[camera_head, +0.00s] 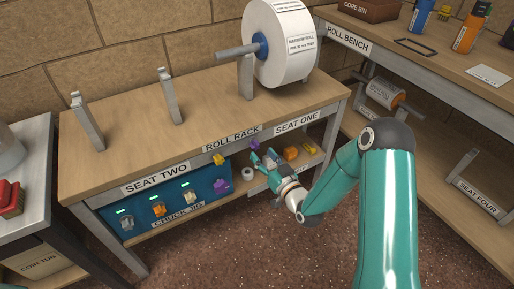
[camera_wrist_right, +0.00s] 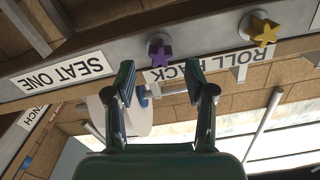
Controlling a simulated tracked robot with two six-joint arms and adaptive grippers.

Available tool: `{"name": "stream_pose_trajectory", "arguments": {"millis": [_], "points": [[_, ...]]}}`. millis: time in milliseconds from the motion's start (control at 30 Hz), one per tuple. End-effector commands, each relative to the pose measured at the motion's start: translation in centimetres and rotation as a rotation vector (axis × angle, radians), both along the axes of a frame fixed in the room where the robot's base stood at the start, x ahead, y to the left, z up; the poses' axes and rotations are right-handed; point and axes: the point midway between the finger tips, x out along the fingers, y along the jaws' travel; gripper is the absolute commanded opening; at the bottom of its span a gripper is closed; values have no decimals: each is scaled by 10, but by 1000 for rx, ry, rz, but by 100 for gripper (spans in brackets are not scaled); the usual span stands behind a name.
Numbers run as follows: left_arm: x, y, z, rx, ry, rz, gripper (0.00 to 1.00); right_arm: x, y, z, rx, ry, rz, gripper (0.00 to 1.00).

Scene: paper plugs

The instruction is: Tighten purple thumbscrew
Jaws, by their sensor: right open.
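The purple thumbscrew (camera_head: 254,145) is a small star-shaped knob on the front edge of the roll rack, between the ROLL RACK and SEAT ONE labels. In the right wrist view, the purple thumbscrew (camera_wrist_right: 160,54) lies just beyond and between my fingertips, with its star head facing me. My right gripper (camera_head: 264,161) is open and empty, close in front of and a little below the knob; its two fingers (camera_wrist_right: 160,80) are spread in the wrist view. I cannot tell whether they touch it. My left gripper is in neither view.
A yellow thumbscrew (camera_head: 219,159) sits left of the purple one on the same edge. The blue chuck jig (camera_head: 217,201) stands below with coloured plugs. Orange (camera_head: 290,153) and yellow pieces lie on the lower shelf. A large paper roll (camera_head: 292,60) is mounted above the rack top.

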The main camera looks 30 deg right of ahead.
Motion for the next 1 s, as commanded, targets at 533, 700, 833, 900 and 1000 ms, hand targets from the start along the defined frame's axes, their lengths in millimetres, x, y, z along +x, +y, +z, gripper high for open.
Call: {"name": "stream_pose_trajectory", "arguments": {"millis": [533,700,833,900,1000], "points": [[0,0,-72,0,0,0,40,0,0,-9,-561,-25,-1,54],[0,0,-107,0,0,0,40,-1,0,-9,-863,-35,-2,54],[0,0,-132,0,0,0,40,-1,0,-9,-1090,-42,-3,54],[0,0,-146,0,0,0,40,-1,0,-8,-1215,-47,-3,54],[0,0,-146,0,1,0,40,0,0,-1,-1381,-48,0,54]]}}
